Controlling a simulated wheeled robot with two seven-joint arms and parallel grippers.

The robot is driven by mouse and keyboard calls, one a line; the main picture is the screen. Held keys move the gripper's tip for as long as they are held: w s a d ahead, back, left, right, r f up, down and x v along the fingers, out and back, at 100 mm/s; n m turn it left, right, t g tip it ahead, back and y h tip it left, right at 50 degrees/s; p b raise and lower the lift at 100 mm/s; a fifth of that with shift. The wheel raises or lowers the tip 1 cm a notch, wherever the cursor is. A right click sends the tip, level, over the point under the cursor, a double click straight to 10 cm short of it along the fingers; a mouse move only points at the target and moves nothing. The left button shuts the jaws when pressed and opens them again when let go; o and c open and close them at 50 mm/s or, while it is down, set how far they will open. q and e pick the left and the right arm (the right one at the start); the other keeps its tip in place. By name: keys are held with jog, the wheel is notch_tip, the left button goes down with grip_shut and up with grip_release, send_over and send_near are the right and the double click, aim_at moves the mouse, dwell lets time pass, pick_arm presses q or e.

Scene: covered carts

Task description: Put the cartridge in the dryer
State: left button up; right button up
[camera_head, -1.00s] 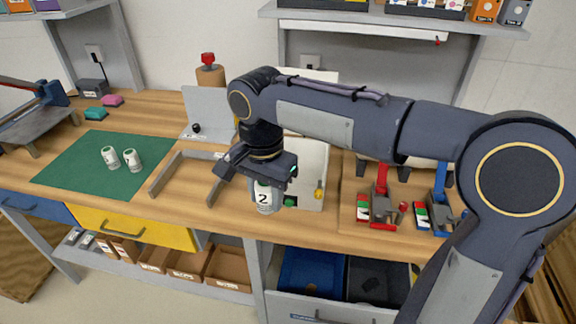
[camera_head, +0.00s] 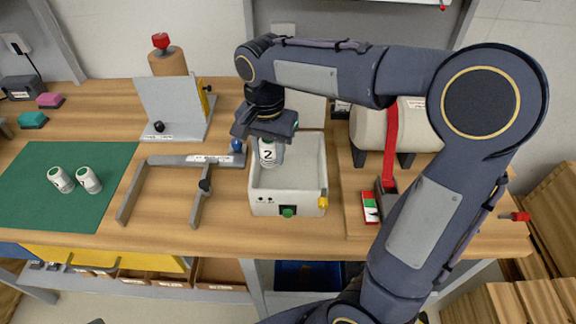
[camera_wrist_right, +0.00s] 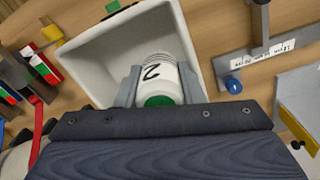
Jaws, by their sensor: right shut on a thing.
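My right gripper (camera_head: 268,136) is shut on a white cartridge (camera_head: 268,153) marked 2. In the right wrist view the cartridge (camera_wrist_right: 156,75) sits between the two fingers, with its green end toward the camera. The dryer is an open white box (camera_head: 287,210) with a green button and a yellow knob on its front. In the head view the cartridge hangs over the left back part of the box's opening; its exact height above the floor of the box is hard to tell. The box (camera_wrist_right: 95,55) also lies behind the cartridge in the right wrist view. My left gripper is not in view.
A grey fixture (camera_head: 190,185) lies left of the box, with a grey upright plate (camera_head: 172,105) behind.

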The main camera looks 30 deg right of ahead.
send_over(289, 179)
jog(key=f, duration=0.5)
jog(key=shift+a+f, duration=0.15)
jog(key=shift+a, duration=0.15)
jog(key=f, duration=0.3)
jog(key=shift+d+f, duration=0.15)
jog(key=shift+d, duration=0.15)
jog(key=shift+f, duration=0.2)
jog(key=shift+f, duration=0.2)
jog(key=o, duration=1)
